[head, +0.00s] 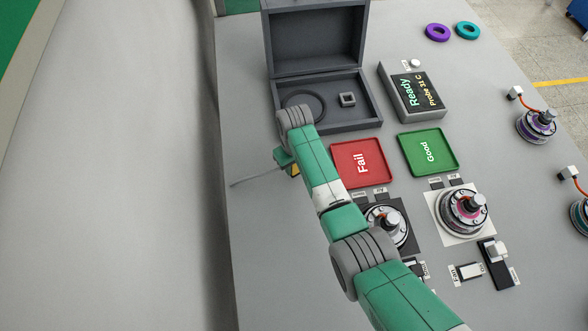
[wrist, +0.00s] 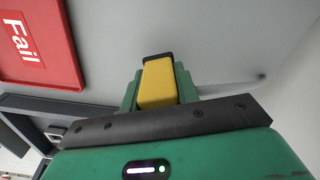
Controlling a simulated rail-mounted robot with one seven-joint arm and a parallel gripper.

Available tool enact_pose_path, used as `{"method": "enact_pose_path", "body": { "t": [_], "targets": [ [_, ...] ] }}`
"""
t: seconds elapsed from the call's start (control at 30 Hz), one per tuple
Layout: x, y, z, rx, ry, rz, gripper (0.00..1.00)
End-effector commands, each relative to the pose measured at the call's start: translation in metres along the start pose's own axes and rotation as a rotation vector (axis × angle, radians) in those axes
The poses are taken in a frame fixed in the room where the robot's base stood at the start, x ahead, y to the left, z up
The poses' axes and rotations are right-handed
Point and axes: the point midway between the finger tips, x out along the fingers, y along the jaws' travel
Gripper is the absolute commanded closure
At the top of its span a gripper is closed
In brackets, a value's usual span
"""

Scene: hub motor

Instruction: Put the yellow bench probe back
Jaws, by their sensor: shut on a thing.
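My gripper (head: 287,163) is to the left of the red Fail tray, over the grey bench, and mostly hidden behind my own wrist in the head view. The wrist view shows the green fingers (wrist: 157,88) shut on the yellow bench probe (wrist: 158,82), a yellow block with a dark end. A small yellow part of the probe (head: 295,170) also shows in the head view. A thin grey rod or lead (head: 256,177) reaches left from beside the gripper. I cannot tell how high the probe is above the bench.
An open dark grey case (head: 348,117) with a ring and a small square holder stands ahead. The red Fail tray (head: 350,177), green Good tray (head: 427,168) and display box (head: 393,92) are to the right. Several motors, including one on a white plate (head: 436,223), stand farther right.

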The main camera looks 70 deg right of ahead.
Motion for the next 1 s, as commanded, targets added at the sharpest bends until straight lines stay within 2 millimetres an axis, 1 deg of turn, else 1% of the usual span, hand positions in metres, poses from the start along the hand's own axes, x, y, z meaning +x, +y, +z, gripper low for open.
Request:
{"method": "enact_pose_path", "body": {
  "t": [0.03, 0.1, 0.2, 0.27, 0.5, 0.6, 0.63, 0.7, 0.73, 1.0],
  "targets": [
    [0.001, 0.002, -0.007, 0.000, 0.002, 0.001, 0.98],
    [0.019, 0.002, -0.004, 0.001, -0.002, 0.000, 0.98],
    [0.033, 0.002, -0.004, 0.000, 0.000, 0.001, 0.98],
    [0.035, 0.002, -0.005, 0.001, 0.001, 0.001, 0.98],
    [0.035, 0.001, -0.005, 0.001, 0.002, 0.001, 0.98],
    [0.039, 0.001, -0.005, 0.000, 0.001, 0.001, 0.98],
    [0.038, 0.001, -0.004, 0.000, 0.001, 0.001, 0.65],
    [0.037, 0.001, -0.004, 0.000, 0.001, 0.001, 0.52],
    [0.037, 0.001, -0.004, 0.000, 0.001, 0.001, 0.48],
    [0.035, 0.001, -0.004, 0.000, 0.001, 0.001, 0.48]
  ]
}}
